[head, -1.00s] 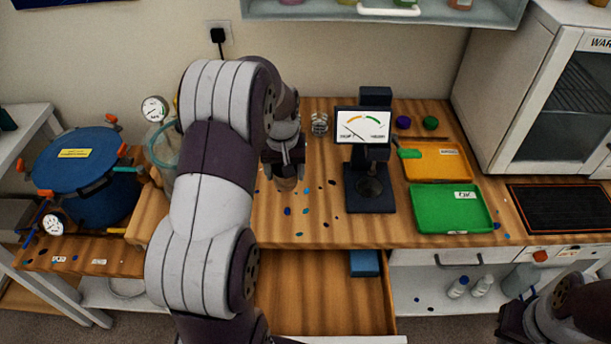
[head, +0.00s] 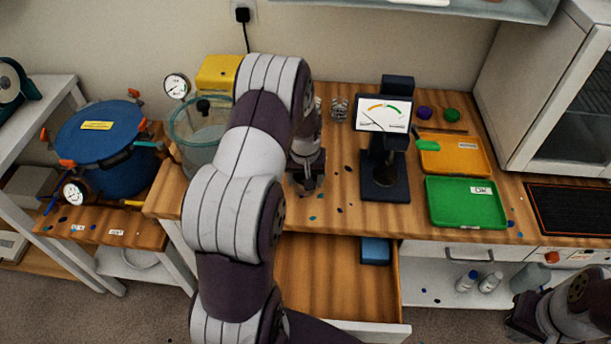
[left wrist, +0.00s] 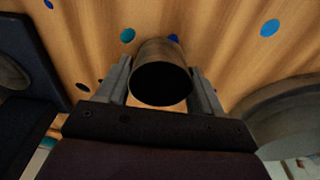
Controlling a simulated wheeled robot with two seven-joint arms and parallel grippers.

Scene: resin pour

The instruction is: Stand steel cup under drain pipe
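The steel cup (left wrist: 162,52) is a grey metal cylinder with a dark open mouth. In the left wrist view it sits between the two fingers of my left gripper (left wrist: 162,88), which press against both its sides. In the head view my left gripper (head: 305,180) is over the workbench, left of the dark gauge stand, and the cup is mostly hidden there. My right gripper (head: 522,318) is at the lower right, partly cut off, and its fingers are unclear. I cannot clearly make out the drain pipe; a blue pressure pot (head: 104,150) stands at the left.
A glass chamber (head: 196,145) stands left of my left forearm, partly hidden. The gauge stand (head: 385,185), green tray (head: 465,203) and orange tray (head: 441,155) are to the right. An open drawer (head: 335,280) juts out in front. Small coloured spots dot the bench.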

